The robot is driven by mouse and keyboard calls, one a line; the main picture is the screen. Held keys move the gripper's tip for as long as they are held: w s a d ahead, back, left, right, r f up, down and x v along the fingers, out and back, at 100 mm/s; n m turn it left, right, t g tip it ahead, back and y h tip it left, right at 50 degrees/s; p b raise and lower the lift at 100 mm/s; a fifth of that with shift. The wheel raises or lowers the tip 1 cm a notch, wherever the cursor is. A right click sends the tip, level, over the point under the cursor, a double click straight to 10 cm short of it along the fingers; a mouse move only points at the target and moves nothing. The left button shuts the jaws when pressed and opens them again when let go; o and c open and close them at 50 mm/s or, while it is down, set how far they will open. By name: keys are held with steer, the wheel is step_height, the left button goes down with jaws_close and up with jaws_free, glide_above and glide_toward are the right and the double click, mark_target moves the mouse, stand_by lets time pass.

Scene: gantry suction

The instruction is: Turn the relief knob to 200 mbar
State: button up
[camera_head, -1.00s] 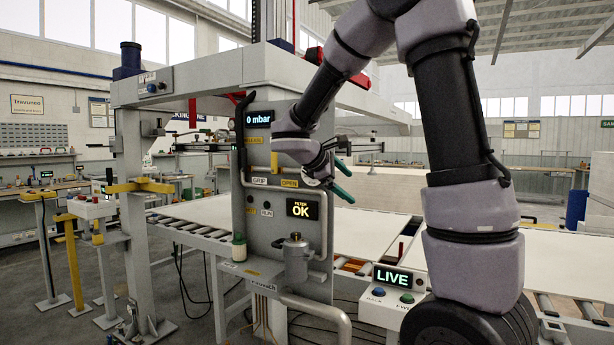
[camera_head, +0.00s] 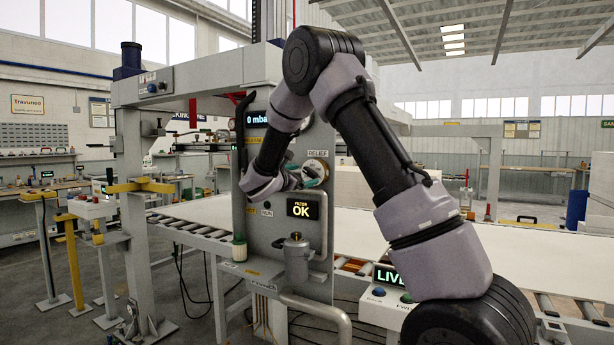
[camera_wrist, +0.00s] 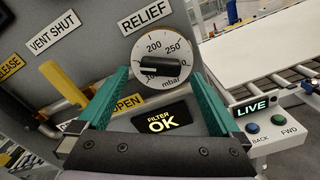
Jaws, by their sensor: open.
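The relief knob (camera_wrist: 159,67) is a black bar on a round white dial (camera_wrist: 137,49) marked in mbar, below the RELIEF label (camera_wrist: 145,16). The bar lies roughly level in the wrist view, below the 200 and 250 marks; lower marks are partly covered. The dial also shows on the grey panel in the head view (camera_head: 318,162). My gripper (camera_wrist: 160,74) is open, its teal fingers either side of the knob in the wrist view. I cannot tell whether they reach around it. The panel's display (camera_head: 256,121) reads 0 mbar, partly hidden by my arm.
A yellow handle (camera_wrist: 65,84) stands left of my fingers by the VENT SHUT label (camera_wrist: 53,33). A FILTER OK display (camera_wrist: 161,120) sits below the dial. A LIVE box (camera_wrist: 254,107) with buttons and a roller conveyor (camera_wrist: 286,75) lie to the right.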

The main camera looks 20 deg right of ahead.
mark_target(310, 173)
steer(key=shift+x, duration=1.45)
steer(key=c, duration=1.4)
steer(key=shift+m, duration=0.4)
steer(key=m, duration=0.4)
steer(key=shift+r+m, duration=0.1)
steer(key=shift+m, duration=0.3)
steer(key=m, duration=0.6)
steer(key=shift+s, duration=0.1)
